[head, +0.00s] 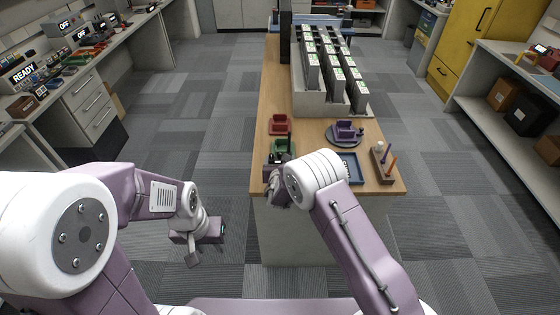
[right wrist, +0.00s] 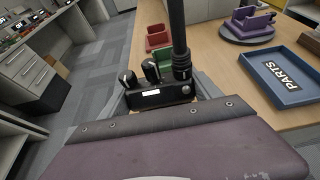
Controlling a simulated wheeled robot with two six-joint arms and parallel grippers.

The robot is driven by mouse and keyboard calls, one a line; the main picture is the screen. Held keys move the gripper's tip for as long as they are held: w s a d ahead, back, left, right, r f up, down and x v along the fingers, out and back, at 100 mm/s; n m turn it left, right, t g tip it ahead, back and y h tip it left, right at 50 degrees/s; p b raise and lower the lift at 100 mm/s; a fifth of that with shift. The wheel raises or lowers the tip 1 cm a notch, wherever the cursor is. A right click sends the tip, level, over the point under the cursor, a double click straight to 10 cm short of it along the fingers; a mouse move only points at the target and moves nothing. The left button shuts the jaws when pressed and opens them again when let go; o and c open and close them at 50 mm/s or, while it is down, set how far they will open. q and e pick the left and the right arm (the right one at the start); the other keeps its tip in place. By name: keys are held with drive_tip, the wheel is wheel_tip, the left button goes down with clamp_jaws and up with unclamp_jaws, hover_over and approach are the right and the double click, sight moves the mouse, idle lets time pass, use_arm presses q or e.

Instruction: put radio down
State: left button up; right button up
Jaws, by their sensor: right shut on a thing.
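The black radio (right wrist: 160,94) has knobs and a thick antenna and shows upright just past the jaws in the right wrist view. My right gripper (head: 279,190) is shut on it at the near left edge of the wooden counter (head: 272,80). In the head view the radio is mostly hidden by the gripper. A green holder (right wrist: 142,64) is just beyond the radio, with a red holder (right wrist: 158,37) behind it. I cannot tell whether the radio touches the counter. My left gripper (head: 197,240) hangs over the floor, left of the counter; its jaw opening is unclear.
A purple holder (head: 346,130) sits on a round plate. A blue PARTS tray (right wrist: 286,78) and a wooden block (head: 383,164) with upright tools are on the right. The aisle floor on the left is clear.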

drive_tip(key=shift+w+f, duration=0.1)
drive_tip(key=shift+f, duration=0.15)
drive_tip(key=shift+f, duration=0.15)
drive_tip(key=o, duration=1.9)
drive_tip(key=shift+r, duration=0.3)
drive_tip(key=b+v, duration=0.1)
drive_tip(key=v, duration=1.1)
drive_tip(key=shift+f, duration=0.2)
